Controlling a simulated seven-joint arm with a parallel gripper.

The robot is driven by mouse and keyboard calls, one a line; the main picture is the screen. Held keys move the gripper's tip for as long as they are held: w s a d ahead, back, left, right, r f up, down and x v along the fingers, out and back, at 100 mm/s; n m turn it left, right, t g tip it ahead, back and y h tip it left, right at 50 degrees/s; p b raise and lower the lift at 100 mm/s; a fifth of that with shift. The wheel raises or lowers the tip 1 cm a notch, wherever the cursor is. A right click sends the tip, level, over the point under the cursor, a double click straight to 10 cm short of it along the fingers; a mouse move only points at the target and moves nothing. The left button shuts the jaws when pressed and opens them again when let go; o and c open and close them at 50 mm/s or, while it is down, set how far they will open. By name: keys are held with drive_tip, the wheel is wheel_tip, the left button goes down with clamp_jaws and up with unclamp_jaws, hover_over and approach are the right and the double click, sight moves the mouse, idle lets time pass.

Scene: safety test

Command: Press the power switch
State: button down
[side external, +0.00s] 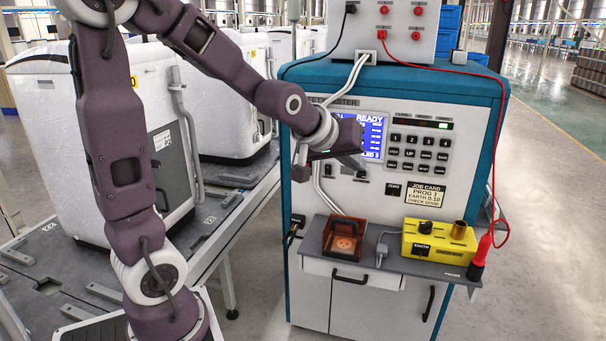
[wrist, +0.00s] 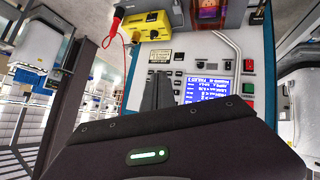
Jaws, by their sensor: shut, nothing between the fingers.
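The tester (side external: 480,120) is a blue and white cabinet with a lit screen reading READY (side external: 345,122) and a keypad (side external: 412,147). The wrist view shows the panel upside down, with a red control (wrist: 248,65) and a green control (wrist: 248,88) on its right side. No label naming the power switch is readable, so I cannot tell which control it is. My gripper (side external: 350,163) is shut and empty in front of the screen's lower part. In the wrist view its fingers (wrist: 158,73) cover part of the keypad. Contact with the panel cannot be told.
A shelf below the panel holds a brown open box (side external: 329,238), a yellow EARTH box (side external: 425,243) and a red probe (side external: 483,250) on a red lead. White cables hang beside the screen. White machines (side external: 45,150) stand on a conveyor at left. Floor at right is clear.

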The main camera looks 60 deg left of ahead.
drive_tip(key=w+a+f+n+t+y, duration=0.2)
drive_tip(key=w+a+f+n, duration=0.3)
drive_tip(key=a, duration=0.5)
drive_tip(key=w+a+f+n+t+y, duration=0.1)
drive_tip(key=w+a+f+n+y, duration=0.35)
drive_tip(key=a, duration=0.55)
drive_tip(key=s+a+f+n+y, duration=0.2)
drive_tip(key=s+a+f+n, duration=0.2)
drive_tip(key=f, duration=0.3)
drive_tip(key=s+a+f+n+t+y, duration=0.1)
drive_tip(key=s+a+f+n+y, duration=0.1)
drive_tip(key=s+a+f+n, duration=0.3)
wheel_tip(320, 180, down, 2)
drive_tip(key=shift+s+a+f+y, duration=0.25)
drive_tip(key=shift+s+y, duration=0.1)
drive_tip(key=shift+s, duration=0.35)
drive_tip(key=x, duration=1.4)
drive_tip(key=shift+w+d+r, duration=0.1)
drive_tip(key=shift+r, duration=0.05)
drive_tip(key=shift+r, duration=0.1)
